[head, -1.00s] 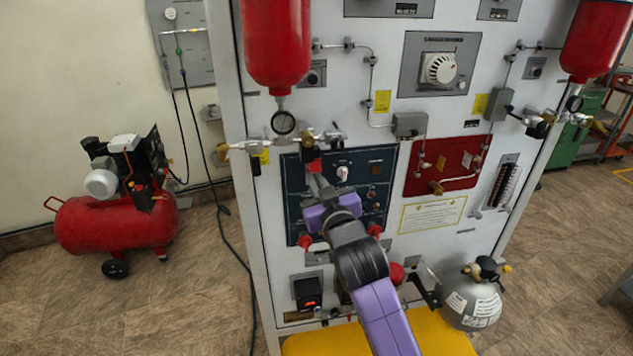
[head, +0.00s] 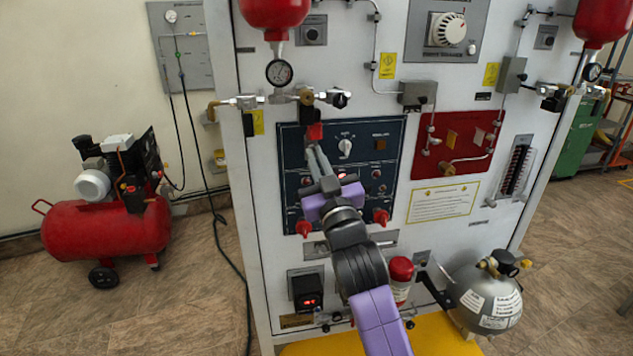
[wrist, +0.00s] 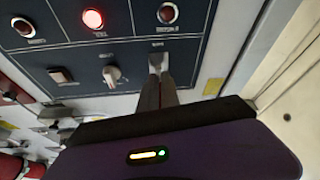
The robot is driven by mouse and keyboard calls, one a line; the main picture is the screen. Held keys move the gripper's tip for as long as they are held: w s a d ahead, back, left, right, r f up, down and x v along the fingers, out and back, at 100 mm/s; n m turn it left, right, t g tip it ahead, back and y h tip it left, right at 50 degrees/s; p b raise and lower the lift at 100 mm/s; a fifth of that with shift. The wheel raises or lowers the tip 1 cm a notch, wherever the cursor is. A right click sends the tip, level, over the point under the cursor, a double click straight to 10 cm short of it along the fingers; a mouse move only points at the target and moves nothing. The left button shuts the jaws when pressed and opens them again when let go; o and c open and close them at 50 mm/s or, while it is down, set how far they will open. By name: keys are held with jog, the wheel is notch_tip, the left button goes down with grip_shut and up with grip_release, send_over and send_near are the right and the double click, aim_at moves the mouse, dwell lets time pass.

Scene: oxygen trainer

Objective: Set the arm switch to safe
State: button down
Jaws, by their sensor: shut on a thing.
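The dark blue control panel (head: 290,215) fills the middle left of the cabinet front. My gripper (head: 313,151) reaches up to the panel's upper left, beside a white selector knob (head: 345,146). A small red piece (head: 315,131) shows just above the fingertips. In the wrist view my gripper (wrist: 160,82) is shut on a small pale switch (wrist: 157,60), probably the arm switch, next to the same knob (wrist: 112,75). The fingers cover much of the switch, and its label is too small to read. I cannot tell which position it is in.
A lit red lamp (wrist: 92,19) shows on the panel in the wrist view. A gauge (head: 279,72) and brass and steel fittings (head: 306,97) sit close above the panel's left side. Red knobs (head: 381,217) project below. A grey sphere tank (head: 487,300) stands at lower right.

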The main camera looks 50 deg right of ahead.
jog(key=t+b, duration=0.1)
jog(key=b, duration=0.4)
jog(key=f+t+h+b, duration=0.1)
jog(key=t+b, duration=0.1)
jog(key=b, duration=0.3)
jog(key=f+n+t+b, duration=0.1)
jog(key=t+b, duration=0.1)
jog(key=b, duration=0.3)
jog(key=shift+w+d+f+h+b, duration=0.25)
jog(key=shift+w+h+b, duration=0.1)
jog(key=shift+h, duration=0.05)
jog(key=shift+r+t+b, duration=0.1)
jog(key=shift+t+b, duration=0.3)
jog(key=shift+b, duration=0.35)
jog(key=c, duration=1.6)
grip_release()
jog(key=shift+r, duration=0.1)
jog(key=b+v, duration=0.1)
jog(key=v, duration=0.6)
jog(key=shift+s+a+f, duration=0.1)
jog(key=shift+f, duration=0.3)
